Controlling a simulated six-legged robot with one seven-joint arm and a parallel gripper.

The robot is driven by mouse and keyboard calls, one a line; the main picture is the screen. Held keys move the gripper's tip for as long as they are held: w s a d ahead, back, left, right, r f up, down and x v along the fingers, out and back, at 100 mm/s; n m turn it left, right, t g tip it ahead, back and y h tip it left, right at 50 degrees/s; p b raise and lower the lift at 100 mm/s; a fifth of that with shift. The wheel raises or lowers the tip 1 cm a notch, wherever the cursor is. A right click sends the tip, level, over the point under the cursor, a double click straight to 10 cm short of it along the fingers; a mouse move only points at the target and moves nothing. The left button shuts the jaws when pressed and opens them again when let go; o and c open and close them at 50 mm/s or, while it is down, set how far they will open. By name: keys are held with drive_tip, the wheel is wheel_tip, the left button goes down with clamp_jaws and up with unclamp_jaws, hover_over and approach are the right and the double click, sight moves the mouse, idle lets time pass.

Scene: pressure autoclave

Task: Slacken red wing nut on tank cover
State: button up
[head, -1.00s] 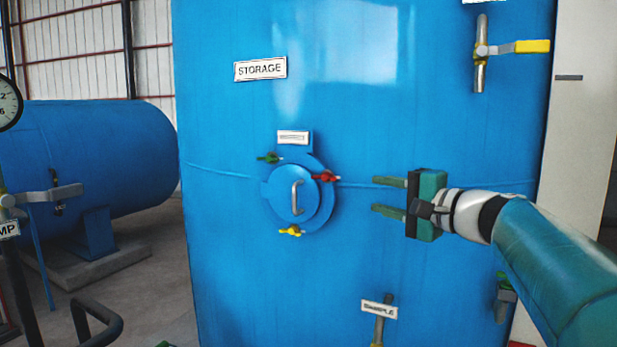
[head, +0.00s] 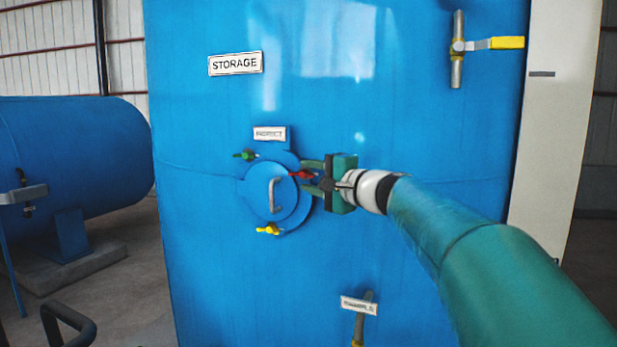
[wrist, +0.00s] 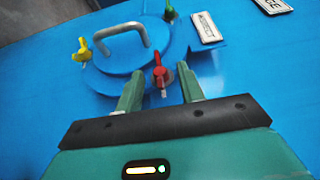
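The red wing nut (head: 300,174) sits on the right edge of the round blue cover (head: 285,207) on the storage tank. In the wrist view the red wing nut (wrist: 160,76) lies between and slightly beyond my fingertips. My gripper (head: 312,175) is open, with its green fingers pointing at the cover from the right. In the wrist view my gripper (wrist: 157,80) has a clear gap on both sides of the nut, and I see no contact. The cover has a grey handle (head: 274,195) in its middle.
A green wing nut (head: 245,155) and a yellow wing nut (head: 268,229) are also on the cover's edge. An INSPECT label (head: 269,133) stands above it. A yellow-handled valve (head: 490,44) is at upper right. A SAMPLE valve (head: 359,322) is below.

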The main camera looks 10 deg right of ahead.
drive_tip(key=shift+w+a+f, duration=0.1)
drive_tip(key=shift+w+a, duration=0.05)
drive_tip(key=shift+w, duration=0.25)
drive_tip(key=shift+s, duration=0.1)
clamp_jaws()
